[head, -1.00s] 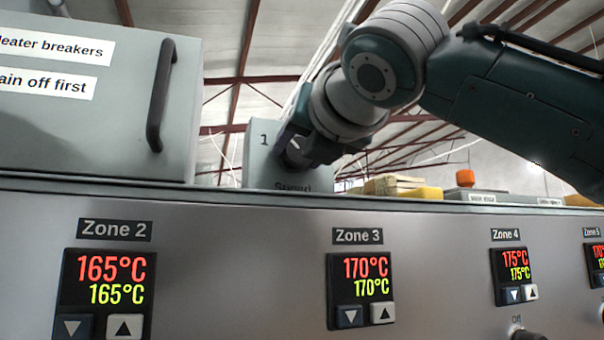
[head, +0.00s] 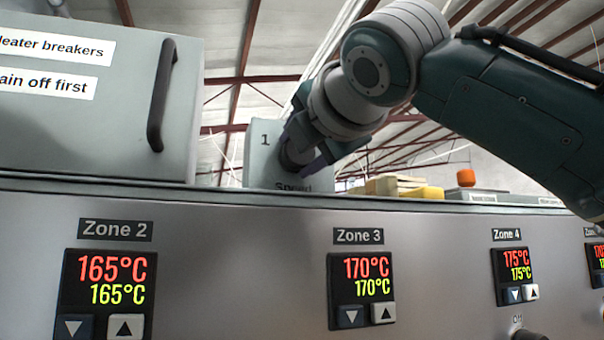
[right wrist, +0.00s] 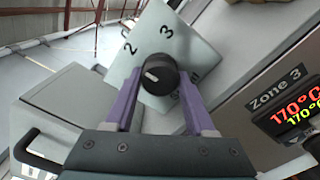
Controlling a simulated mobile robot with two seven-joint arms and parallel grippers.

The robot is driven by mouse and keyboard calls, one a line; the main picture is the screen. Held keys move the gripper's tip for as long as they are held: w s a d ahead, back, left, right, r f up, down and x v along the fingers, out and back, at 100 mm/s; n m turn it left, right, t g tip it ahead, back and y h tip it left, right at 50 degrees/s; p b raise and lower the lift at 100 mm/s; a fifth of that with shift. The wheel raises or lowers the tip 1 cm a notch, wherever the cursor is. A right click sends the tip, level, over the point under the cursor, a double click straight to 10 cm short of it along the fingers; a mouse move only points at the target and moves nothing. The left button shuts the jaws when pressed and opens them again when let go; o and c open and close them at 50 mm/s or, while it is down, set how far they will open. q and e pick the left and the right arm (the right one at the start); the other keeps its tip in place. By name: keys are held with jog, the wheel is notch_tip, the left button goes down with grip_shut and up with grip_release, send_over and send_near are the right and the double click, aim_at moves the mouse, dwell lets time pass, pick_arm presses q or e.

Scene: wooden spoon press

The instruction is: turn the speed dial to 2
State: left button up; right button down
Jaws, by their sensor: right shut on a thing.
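The speed dial (right wrist: 160,73) is a round black knob with a white pointer mark, on a pale plate (right wrist: 187,48) with the numbers 2 and 3 showing in the right wrist view. The mark points left in that view, below the 2; the 1 is hidden there. In the head view the plate (head: 262,165) shows the 1 at upper left and the word Speed low down, and my gripper covers the rest. My right gripper (head: 300,158) is at the dial, its purple fingers on either side of the knob and shut on it. My left gripper is not in view.
A grey breaker box (head: 110,125) with a dark handle (head: 161,95) stands left of the plate. The metal panel (head: 240,260) with zone displays runs below. Yellow blocks (head: 395,186) and an orange knob (head: 466,177) stand to the right.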

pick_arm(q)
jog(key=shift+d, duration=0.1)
pick_arm(e)
jog(key=shift+f, duration=0.1)
dwell(0.4)
jog(key=c, duration=0.6)
grip_release()
jog(key=o, duration=0.3)
